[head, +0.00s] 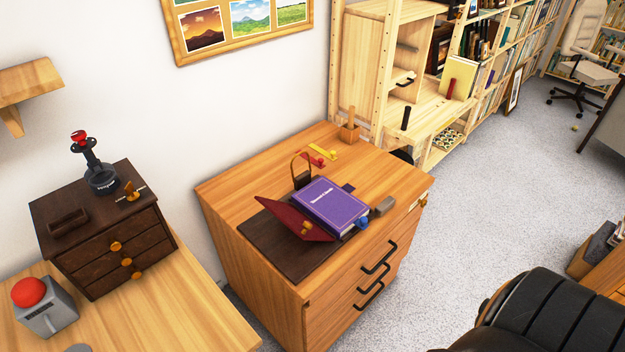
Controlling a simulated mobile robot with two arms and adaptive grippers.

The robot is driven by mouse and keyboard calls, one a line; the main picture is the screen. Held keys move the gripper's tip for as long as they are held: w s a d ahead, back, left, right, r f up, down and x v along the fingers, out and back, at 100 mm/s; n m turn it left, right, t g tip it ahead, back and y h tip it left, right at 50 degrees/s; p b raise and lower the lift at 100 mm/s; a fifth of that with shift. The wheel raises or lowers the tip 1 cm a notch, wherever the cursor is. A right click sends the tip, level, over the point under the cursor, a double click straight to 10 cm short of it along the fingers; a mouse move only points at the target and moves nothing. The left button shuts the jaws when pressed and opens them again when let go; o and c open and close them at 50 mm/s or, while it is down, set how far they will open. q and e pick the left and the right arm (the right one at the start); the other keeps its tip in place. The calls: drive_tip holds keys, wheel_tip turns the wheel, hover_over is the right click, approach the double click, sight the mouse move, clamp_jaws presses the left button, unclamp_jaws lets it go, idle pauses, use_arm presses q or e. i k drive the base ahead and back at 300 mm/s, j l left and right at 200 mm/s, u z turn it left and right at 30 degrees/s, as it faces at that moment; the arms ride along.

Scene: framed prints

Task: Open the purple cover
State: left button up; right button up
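A purple book with pale lettering on its cover (331,205) lies on top of a wooden drawer cabinet (375,200). The purple cover faces up and looks shut, with page edges showing along its front side. A dark red panel (290,220) with a small orange knob slants up beside the book's left side; I cannot tell whether it touches the book. A dark brown mat (268,243) lies under them. A round blue piece (362,224) is at the book's near right corner. Neither of my grippers is in view.
A grey block (384,206) and a dark upright loop-handled item (301,172) stand close to the book. Red and yellow pieces (322,151) lie behind. A dark drawer box (105,230) stands left. A black chair (550,315) is at the lower right, with open carpet between.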

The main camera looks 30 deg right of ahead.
sight(335, 205)
drive_tip(key=l+u, duration=0.15)
drive_tip(key=l, duration=0.4)
drive_tip(key=l+u, duration=0.2)
drive_tip(key=l, duration=0.35)
drive_tip(key=l+u, duration=0.15)
drive_tip(key=l, duration=0.4)
drive_tip(key=k+l+u, duration=0.15)
drive_tip(key=l, duration=0.35)
drive_tip(key=l+u, duration=0.2)
drive_tip(key=l, duration=0.35)
drive_tip(key=k+l, duration=0.1)
drive_tip(key=l, duration=0.4)
drive_tip(key=k+l, duration=0.15)
drive_tip(key=l, duration=0.3)
drive_tip(key=k+l, duration=0.1)
drive_tip(key=l, duration=0.4)
